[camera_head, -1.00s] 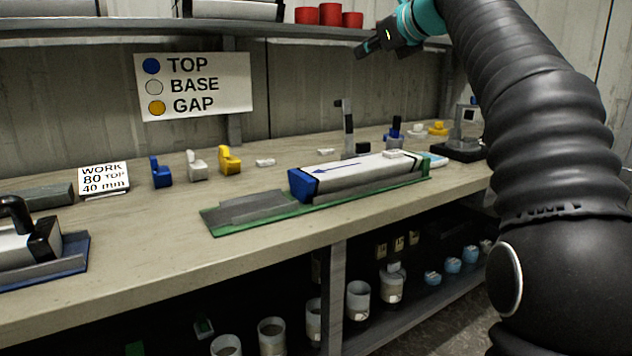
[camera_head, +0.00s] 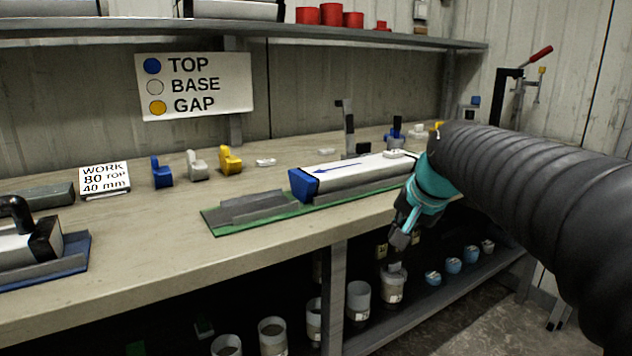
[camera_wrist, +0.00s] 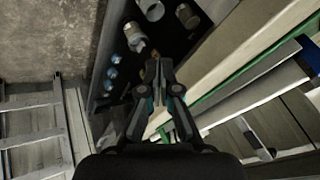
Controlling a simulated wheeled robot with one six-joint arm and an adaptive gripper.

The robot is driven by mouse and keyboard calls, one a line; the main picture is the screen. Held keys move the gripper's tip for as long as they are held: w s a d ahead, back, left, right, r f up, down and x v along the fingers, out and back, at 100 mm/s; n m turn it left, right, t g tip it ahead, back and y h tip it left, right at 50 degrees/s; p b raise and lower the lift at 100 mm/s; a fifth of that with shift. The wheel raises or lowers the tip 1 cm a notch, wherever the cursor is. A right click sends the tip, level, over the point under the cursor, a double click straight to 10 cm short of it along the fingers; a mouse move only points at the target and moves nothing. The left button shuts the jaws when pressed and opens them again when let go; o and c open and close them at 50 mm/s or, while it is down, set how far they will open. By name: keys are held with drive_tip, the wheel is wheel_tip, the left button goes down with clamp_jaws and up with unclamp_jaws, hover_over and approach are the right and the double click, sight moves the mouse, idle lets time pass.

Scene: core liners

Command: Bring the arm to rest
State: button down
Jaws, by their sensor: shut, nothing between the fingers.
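My arm (camera_head: 540,185) reaches in from the right of the head view, wrapped in a ribbed black sleeve. It ends in a teal wrist and my gripper (camera_head: 398,243), which points downward in front of the bench's front edge. In the wrist view my gripper (camera_wrist: 158,68) has its fingers together with nothing between them. It appears in front of the bench, apart from the objects on it and the lower shelf.
The bench (camera_head: 150,240) holds a white core liner (camera_head: 350,174) with a blue end cap on a green-edged tray (camera_head: 225,222). Blue, grey and yellow pieces stand behind. White cups (camera_head: 358,300) stand on the lower shelf. Floor (camera_head: 460,325) is clear at lower right.

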drive_tip(key=s+f+n, duration=0.2)
drive_tip(key=s+f, duration=0.2)
drive_tip(key=s, duration=0.4)
drive_tip(key=s+f+n+h, duration=0.1)
drive_tip(key=s+f+n, duration=0.1)
drive_tip(key=s+f, duration=0.3)
drive_tip(key=s+f+n+g, duration=0.1)
drive_tip(key=s+f, duration=0.3)
drive_tip(key=s, duration=0.7)
drive_tip(key=shift+d+f+n+h, duration=0.2)
drive_tip(key=shift+f+n+h, duration=0.1)
drive_tip(key=shift+n, duration=0.2)
drive_tip(key=shift+s, duration=0.1)
